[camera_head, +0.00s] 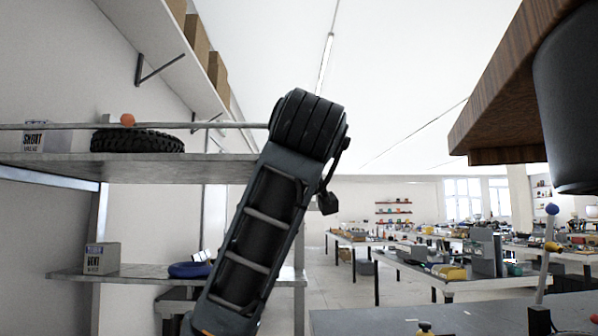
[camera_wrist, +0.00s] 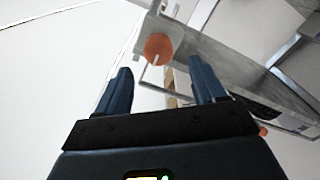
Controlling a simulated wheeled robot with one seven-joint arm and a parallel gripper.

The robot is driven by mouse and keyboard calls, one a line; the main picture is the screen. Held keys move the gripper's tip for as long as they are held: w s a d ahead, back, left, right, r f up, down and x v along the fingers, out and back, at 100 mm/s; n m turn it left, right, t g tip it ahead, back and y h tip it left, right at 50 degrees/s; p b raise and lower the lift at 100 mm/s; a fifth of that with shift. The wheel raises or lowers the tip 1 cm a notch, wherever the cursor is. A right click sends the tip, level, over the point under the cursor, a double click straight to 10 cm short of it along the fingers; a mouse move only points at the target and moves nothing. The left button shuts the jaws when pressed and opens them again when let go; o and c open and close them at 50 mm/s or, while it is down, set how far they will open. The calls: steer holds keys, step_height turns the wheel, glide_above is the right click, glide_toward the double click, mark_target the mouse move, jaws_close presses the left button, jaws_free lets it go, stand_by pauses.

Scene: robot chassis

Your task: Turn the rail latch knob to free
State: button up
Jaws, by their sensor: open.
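A round orange knob (camera_head: 127,119) sits on the thin rail (camera_head: 60,126) along the upper shelf, in front of a tyre, in the head view. In the wrist view a larger orange knob (camera_wrist: 158,48) with a pale mark shows on a grey plate, ahead of and between my fingers. I cannot tell whether these are the same knob. My gripper (camera_wrist: 160,76) is open and empty, apart from the knob. In the head view my arm hides part of the rail and my fingers are not seen.
A black tyre (camera_head: 137,141) and a box (camera_head: 55,137) stand on the upper shelf (camera_head: 190,170). A lower shelf holds a small box (camera_head: 101,258) and a blue ring (camera_head: 190,270). A wooden overhang (camera_head: 500,110) juts in at right. Another orange spot (camera_wrist: 263,131) shows in the wrist view.

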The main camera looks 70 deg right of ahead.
steer(key=shift+x, duration=3.9)
steer(key=shift+s, duration=0.1)
steer(key=c, duration=1)
